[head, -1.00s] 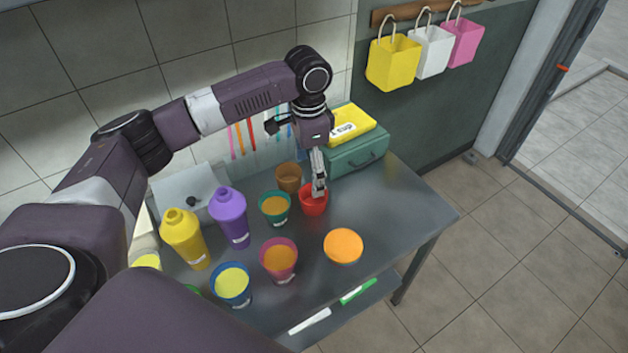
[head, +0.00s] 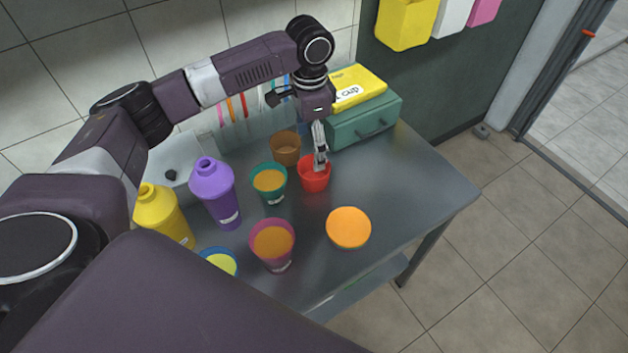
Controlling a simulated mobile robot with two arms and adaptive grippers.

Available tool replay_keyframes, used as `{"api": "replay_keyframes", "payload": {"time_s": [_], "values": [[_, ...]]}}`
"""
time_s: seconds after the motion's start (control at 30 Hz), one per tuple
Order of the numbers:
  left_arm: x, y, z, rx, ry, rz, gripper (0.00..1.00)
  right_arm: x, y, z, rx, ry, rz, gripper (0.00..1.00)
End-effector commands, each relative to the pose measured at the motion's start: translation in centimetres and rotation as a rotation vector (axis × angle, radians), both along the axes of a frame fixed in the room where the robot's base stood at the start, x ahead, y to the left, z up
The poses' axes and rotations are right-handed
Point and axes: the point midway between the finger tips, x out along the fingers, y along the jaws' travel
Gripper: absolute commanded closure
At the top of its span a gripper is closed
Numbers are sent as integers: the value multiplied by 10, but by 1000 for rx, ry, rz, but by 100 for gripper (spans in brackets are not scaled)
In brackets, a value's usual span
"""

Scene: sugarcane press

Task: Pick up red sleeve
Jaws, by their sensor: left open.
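The red sleeve (head: 315,182) is a red cup-shaped piece standing on the metal table, near the middle of the head view. My left gripper (head: 321,165) points down over it, with its fingertips at the sleeve's rim and partly inside its opening. The gripper is open. I cannot tell whether a finger touches the sleeve wall. The fingers hide part of the far rim. My right gripper is not in view.
Close by stand a brown cup (head: 286,149), a teal cup (head: 269,184), a pink cup (head: 272,244) and an orange-filled cup (head: 348,229). A green case (head: 364,121) sits behind. The table's right side (head: 425,190) is clear.

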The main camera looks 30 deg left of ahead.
Motion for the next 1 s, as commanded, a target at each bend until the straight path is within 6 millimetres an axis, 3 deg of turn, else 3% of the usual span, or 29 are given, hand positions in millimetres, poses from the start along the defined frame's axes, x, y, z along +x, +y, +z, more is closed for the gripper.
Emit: {"api": "replay_keyframes", "payload": {"time_s": [0.37, 0.63, 0.93, 1.0], "values": [[1, -3, -35, 0, 3, 0, 21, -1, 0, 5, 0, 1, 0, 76], [3, -8, -74, 0, 1, -1, 21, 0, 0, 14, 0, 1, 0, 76], [3, -8, -80, 0, -1, -1, 21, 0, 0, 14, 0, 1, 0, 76], [3, -8, -80, 0, -1, -1, 27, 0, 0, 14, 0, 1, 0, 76]]}}
